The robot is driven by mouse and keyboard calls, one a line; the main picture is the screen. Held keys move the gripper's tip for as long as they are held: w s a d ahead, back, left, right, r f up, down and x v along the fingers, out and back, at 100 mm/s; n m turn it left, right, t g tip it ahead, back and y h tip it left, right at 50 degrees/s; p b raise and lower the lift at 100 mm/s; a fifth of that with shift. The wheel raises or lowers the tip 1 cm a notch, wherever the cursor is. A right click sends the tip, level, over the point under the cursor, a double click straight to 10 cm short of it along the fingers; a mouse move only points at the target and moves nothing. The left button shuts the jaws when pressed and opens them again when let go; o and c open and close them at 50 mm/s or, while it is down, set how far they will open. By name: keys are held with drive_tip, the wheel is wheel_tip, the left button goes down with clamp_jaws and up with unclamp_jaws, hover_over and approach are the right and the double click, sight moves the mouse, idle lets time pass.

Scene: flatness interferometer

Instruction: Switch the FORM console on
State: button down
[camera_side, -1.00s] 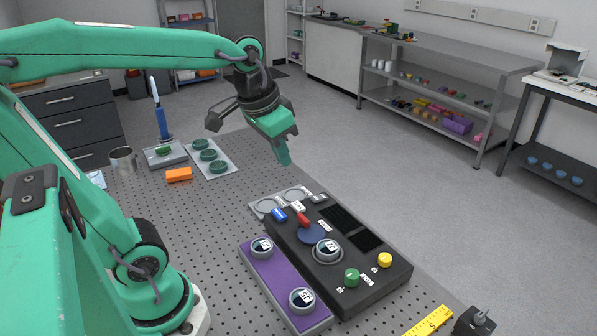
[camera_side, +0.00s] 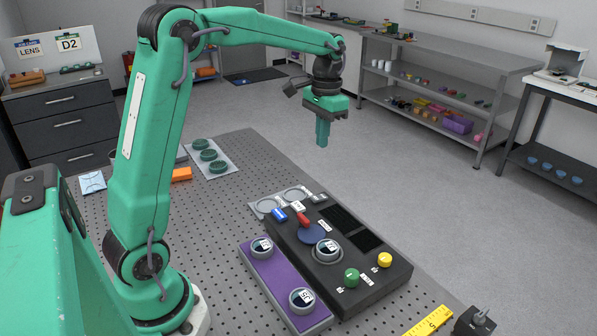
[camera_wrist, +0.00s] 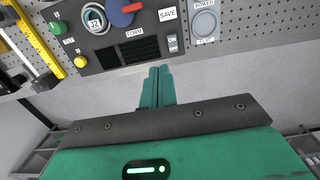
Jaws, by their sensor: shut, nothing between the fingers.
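My gripper (camera_side: 322,143) is shut and empty, pointing down, above and behind the console. Its fingertips (camera_wrist: 158,70) appear just beside the switch in the wrist view.
A yellow ruler (camera_side: 430,322) lies at the front right. An orange block (camera_side: 181,174) and a tray of green discs (camera_side: 219,160) are farther back left.

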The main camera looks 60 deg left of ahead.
sight(315, 198)
drive_tip(key=shift+g, duration=0.5)
drive_tip(key=w+a+f, duration=0.2)
drive_tip(key=f, duration=0.1)
drive_tip(key=shift+w+a+f, duration=0.1)
drive_tip(key=shift+w+a, duration=0.2)
drive_tip(key=shift+w, duration=0.1)
drive_tip(key=shift+f, duration=0.1)
drive_tip(key=f, duration=0.4)
drive_tip(key=s+f, duration=0.1)
drive_tip(key=f, duration=0.4)
drive_tip(key=s+f, duration=0.1)
drive_tip(key=f, duration=0.3)
drive_tip(key=shift+f, duration=0.35)
